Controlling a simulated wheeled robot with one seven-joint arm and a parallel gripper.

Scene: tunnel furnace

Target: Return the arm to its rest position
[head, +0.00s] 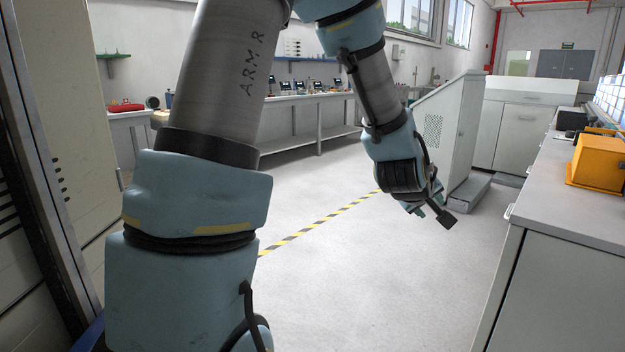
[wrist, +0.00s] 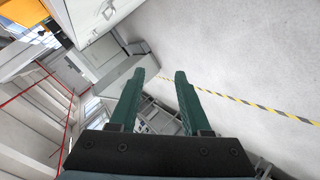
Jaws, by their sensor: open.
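My arm rises through the left and middle of the head view, bends at the top and hangs down to the wrist. My gripper (head: 436,212) is at the end of that hanging part, over open floor, and shows small and partly hidden by the wrist in the head view. In the wrist view my gripper (wrist: 158,75) shows two green fingers apart with a clear gap between them. Nothing is held between the fingers. The gripper touches nothing that I can see.
A grey-white bench (head: 560,235) with an orange box (head: 598,163) stands at the right. A slanted grey cabinet (head: 450,130) stands behind the gripper. A long workbench (head: 310,115) runs along the back. The floor (head: 370,285) is clear, with a yellow-black stripe (head: 320,222).

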